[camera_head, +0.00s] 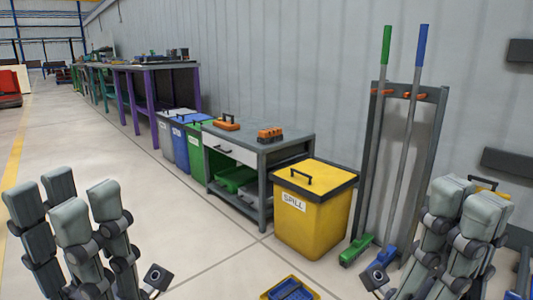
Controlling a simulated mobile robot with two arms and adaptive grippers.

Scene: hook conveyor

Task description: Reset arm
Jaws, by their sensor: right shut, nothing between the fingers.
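My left gripper (64,207) is at the lower left of the head view, fingers pointing up, with a gap between its finger pairs. It is open and I see nothing between the fingers. My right gripper (466,208) is at the lower right, fingers pointing up and pressed together. It is shut and empty. Both grippers appear in front of the floor and wall area, and I see neither touching anything. Much of both arms is cut off by the lower edge of the picture.
A yellow spill bin (312,222) stands beside a grey workbench (290,143). Green and blue brooms hang on a rack (438,95) behind my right gripper. A blue and yellow tray (290,290) is at the bottom edge. The floor (190,225) at centre left is clear.

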